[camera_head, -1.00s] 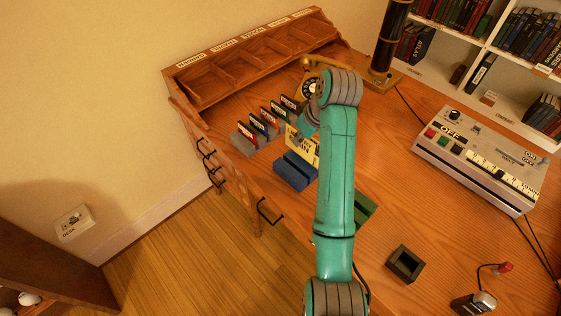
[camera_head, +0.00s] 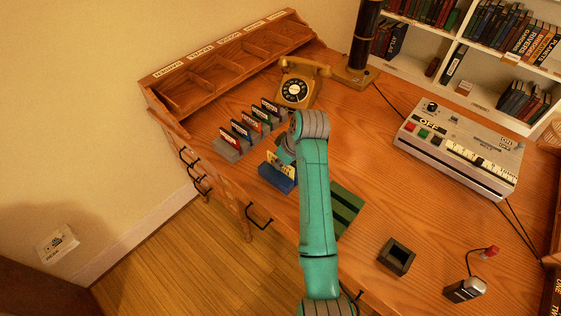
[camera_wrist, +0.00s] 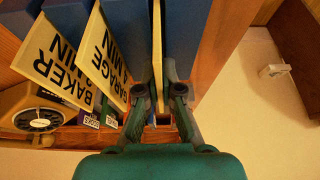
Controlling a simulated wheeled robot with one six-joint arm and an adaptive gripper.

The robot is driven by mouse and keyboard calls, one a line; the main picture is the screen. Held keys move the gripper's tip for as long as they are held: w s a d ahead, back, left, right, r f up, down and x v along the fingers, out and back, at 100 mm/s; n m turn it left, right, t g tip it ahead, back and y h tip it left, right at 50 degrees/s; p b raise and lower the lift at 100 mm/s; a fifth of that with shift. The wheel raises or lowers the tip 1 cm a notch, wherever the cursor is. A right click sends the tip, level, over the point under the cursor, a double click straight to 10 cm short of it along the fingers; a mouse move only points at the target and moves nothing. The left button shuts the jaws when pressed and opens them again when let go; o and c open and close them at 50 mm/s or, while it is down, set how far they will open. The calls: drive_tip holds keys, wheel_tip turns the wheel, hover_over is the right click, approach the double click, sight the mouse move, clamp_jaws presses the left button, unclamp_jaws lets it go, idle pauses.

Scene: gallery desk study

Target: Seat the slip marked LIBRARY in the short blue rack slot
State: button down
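The short blue rack (camera_head: 276,179) stands on the desk, partly hidden by my arm in the head view. A pale yellow slip (camera_head: 286,158) shows just above it beside my gripper (camera_head: 284,152). In the wrist view my gripper (camera_wrist: 160,92) is closed around the lower part of a slip (camera_wrist: 157,42) seen edge-on, with blue blocks (camera_wrist: 180,35) on both sides of it. Its lettering is not readable from here. Slips marked BAKER (camera_wrist: 63,60) and GARAGE (camera_wrist: 108,55) stand to its left. How deep the held slip sits is hidden.
A row of grey holders with coloured cards (camera_head: 240,132) stands behind the rack. A rotary telephone (camera_head: 298,88), a wooden pigeonhole tray (camera_head: 215,68), a green block (camera_head: 345,208), a dark square cup (camera_head: 397,256) and a control box (camera_head: 460,148) are on the desk.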

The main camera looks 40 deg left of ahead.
drive_tip(key=c, duration=1.3)
unclamp_jaws()
drive_tip(key=shift+f, duration=0.1)
drive_tip(key=v, duration=1)
drive_tip(key=shift+r, duration=0.35)
drive_tip(key=shift+v, duration=0.85)
drive_tip(key=shift+f, duration=0.1)
